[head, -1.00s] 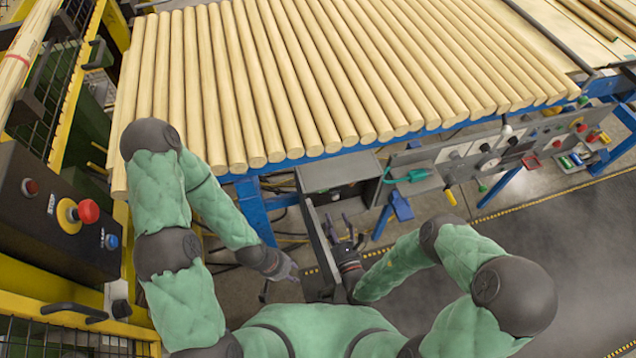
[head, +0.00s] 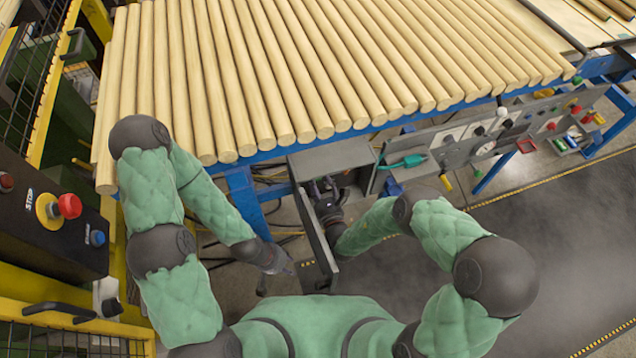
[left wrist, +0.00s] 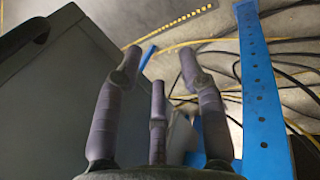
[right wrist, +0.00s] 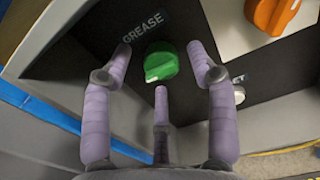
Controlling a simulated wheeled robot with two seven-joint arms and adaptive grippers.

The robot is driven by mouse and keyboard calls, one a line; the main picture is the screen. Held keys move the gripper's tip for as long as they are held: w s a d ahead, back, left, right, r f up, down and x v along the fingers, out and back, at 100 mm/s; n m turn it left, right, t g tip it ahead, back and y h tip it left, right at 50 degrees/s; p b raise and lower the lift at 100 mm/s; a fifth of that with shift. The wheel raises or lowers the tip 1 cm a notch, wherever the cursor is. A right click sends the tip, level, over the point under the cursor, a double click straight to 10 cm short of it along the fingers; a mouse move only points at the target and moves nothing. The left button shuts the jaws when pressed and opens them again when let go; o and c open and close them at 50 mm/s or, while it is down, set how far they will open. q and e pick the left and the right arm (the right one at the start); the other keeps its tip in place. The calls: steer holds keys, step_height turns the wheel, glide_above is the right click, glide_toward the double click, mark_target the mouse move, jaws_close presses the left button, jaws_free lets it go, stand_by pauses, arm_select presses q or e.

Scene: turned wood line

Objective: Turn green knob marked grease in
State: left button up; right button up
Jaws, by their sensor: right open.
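The green knob (right wrist: 161,63) sits on a dark panel below the white word GREASE (right wrist: 142,26) in the right wrist view. A pale mark shows on its lower left side. My right gripper (right wrist: 163,62) is open, with its fingers spread to either side of the knob and a third finger below it; I cannot tell whether any touches. In the head view my right gripper (head: 323,190) is at the grey box (head: 330,158), and the knob is hidden. My left gripper (head: 284,267) is open and empty, also seen in the left wrist view (left wrist: 158,65).
An orange knob (right wrist: 275,13) is to the upper right of the green one. The box's door (head: 315,230) hangs open between my grippers. The blue table leg (head: 243,200) and cables are close to my left arm. Wooden rods (head: 300,70) lie above.

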steer(key=shift+c, duration=0.3)
steer(key=c, duration=1.1)
steer(key=shift+o, duration=0.2)
steer(key=shift+r, duration=0.1)
